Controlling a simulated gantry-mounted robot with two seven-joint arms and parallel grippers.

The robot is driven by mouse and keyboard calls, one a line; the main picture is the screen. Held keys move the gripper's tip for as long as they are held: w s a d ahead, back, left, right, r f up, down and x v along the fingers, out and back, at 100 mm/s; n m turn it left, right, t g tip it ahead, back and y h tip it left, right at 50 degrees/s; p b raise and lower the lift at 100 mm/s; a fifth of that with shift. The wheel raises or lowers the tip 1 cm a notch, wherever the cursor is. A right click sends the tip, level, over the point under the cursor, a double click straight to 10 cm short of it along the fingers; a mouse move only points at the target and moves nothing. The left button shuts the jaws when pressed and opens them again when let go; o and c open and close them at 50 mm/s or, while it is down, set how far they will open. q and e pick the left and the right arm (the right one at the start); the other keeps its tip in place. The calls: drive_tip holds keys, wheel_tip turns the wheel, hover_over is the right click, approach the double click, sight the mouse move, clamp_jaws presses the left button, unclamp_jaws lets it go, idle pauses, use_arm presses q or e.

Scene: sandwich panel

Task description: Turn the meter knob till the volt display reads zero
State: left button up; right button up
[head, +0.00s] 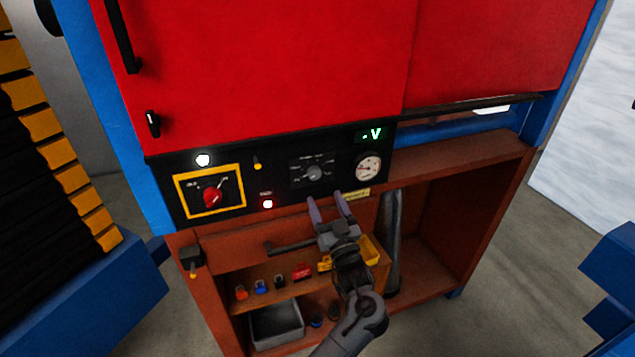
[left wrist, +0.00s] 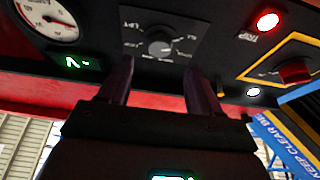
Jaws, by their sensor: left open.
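The meter knob (head: 314,173) is a small grey dial on a black plate with markings, in the middle of the control panel. It also shows in the left wrist view (left wrist: 160,46), just beyond my fingertips. The volt display (head: 371,135) shows green "-V" at the panel's upper right, with no digits legible. It shows upside down in the left wrist view (left wrist: 80,63). My left gripper (head: 327,198) is open and empty, slightly below the knob in the head view. Its two fingers point at the panel, apart from the knob. My right gripper is not in view.
A round gauge (head: 367,167) sits right of the knob. A red rotary switch (head: 212,195) in a yellow frame sits left, with a lit red lamp (head: 268,204) between. Below, shelves hold a grey bin (head: 277,325), a yellow tray (head: 369,250) and several small items.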

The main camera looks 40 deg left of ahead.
sight(316, 176)
use_arm(q)
drive_tip(key=x, duration=0.7)
drive_tip(key=shift+w+a, duration=0.1)
drive_tip(key=shift+a, duration=0.05)
drive_tip(key=shift+c, duration=0.3)
drive_tip(key=c, duration=1)
